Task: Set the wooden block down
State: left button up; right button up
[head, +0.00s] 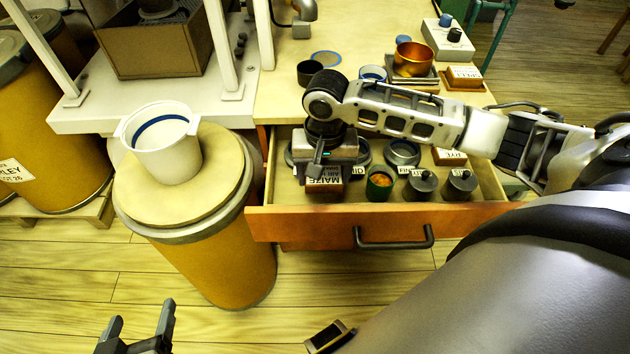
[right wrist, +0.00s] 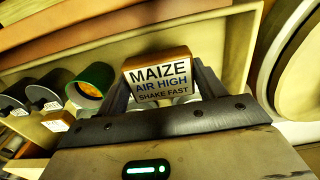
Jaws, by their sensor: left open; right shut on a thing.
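The wooden block (right wrist: 160,78) carries a white label reading MAIZE, AIR HIGH, SHAKE FAST. My right gripper (right wrist: 163,92) is shut on it, one finger on each side. In the head view the block (head: 325,187) shows below my right gripper (head: 322,172), inside the left part of the open drawer (head: 380,225). I cannot tell whether the block touches the drawer floor. My left gripper (head: 142,322) is open and empty at the bottom left, over the floor and well away from the drawer.
The drawer also holds a green cup (head: 380,182), grey weights (head: 459,184) and a block labelled RYE (head: 450,156). A barrel (head: 225,250) with a white pot (head: 163,145) on it stands left of the drawer. A copper bowl (head: 413,58) and another block (head: 463,77) are on the tabletop.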

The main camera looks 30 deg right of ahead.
aim_at(314, 185)
jog(key=w+f, duration=0.2)
jog(key=f, duration=0.1)
jog(key=shift+w+a+f+b, duration=0.1)
jog(key=shift+w+a+b, duration=0.1)
jog(key=shift+w+b, duration=0.2)
notch_tip(314, 185, down, 3)
jog(key=shift+f+b, duration=0.2)
jog(key=shift+b, duration=0.4)
pick_arm(q)
jog(key=shift+s+d+f, duration=0.2)
jog(key=shift+s+f, duration=0.1)
jog(key=shift+f, duration=0.45)
jog(key=shift+w+r, duration=0.1)
pick_arm(e)
jog(key=o, duration=1)
jog(key=shift+c, duration=0.2)
pick_arm(q)
jog(key=shift+w+r, duration=0.1)
jog(key=shift+r, duration=0.05)
pick_arm(e)
notch_tip(314, 185, up, 12)
jog(key=p, duration=0.3)
jog(key=shift+r, duration=0.1)
pick_arm(q)
jog(key=shift+a+r, duration=0.15)
jog(key=shift+r, duration=0.55)
